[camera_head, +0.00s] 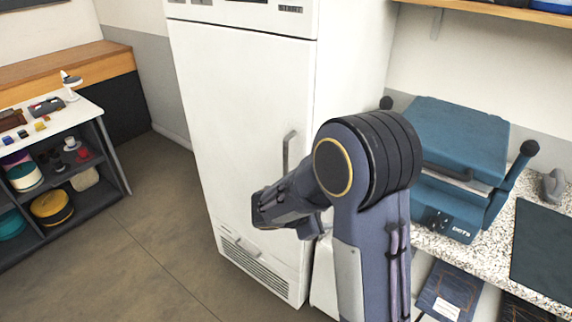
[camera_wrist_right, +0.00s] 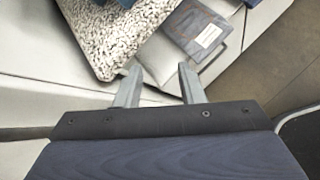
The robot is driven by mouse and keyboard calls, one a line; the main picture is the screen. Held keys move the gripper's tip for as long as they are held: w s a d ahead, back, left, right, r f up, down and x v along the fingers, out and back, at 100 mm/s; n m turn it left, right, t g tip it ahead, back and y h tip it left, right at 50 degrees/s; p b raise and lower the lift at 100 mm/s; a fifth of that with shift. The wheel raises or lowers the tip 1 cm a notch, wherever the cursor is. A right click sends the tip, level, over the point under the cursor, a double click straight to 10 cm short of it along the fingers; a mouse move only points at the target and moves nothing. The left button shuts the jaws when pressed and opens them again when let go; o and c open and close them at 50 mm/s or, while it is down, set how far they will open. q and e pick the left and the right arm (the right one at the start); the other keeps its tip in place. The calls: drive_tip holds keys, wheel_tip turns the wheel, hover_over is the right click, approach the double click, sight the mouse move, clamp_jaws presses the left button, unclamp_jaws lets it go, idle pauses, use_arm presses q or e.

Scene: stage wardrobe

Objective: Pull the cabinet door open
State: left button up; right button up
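The tall white cabinet (camera_head: 230,95) stands in the middle of the head view, and its door looks closed. Its grey vertical handle (camera_head: 288,150) is on the right side of the door, partly hidden below by my arm. My right gripper (camera_head: 268,212) is in front of the door, below and left of the handle; I cannot tell how far it is from the door. In the right wrist view the two fingers of the gripper (camera_wrist_right: 160,84) are apart with nothing between them. The handle does not show clearly there. My left gripper is not in view.
A speckled counter (camera_head: 430,243) with a blue press-like machine (camera_head: 455,130) stands to the right of the cabinet. A shelf unit (camera_head: 110,150) with small items is at the left. Bare floor (camera_head: 140,245) lies between the shelf and the cabinet.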

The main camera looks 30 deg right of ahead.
drive_tip(key=w+a+r+n+t+h, duration=0.2)
drive_tip(key=w+n+t+h, duration=0.3)
drive_tip(key=w, duration=0.4)
drive_tip(key=n+t, duration=0.4)
drive_tip(key=n, duration=0.3)
approach(284, 168)
drive_tip(key=x, duration=0.4)
drive_tip(key=p+x, duration=0.2)
drive_tip(key=x, duration=0.5)
clamp_jaws()
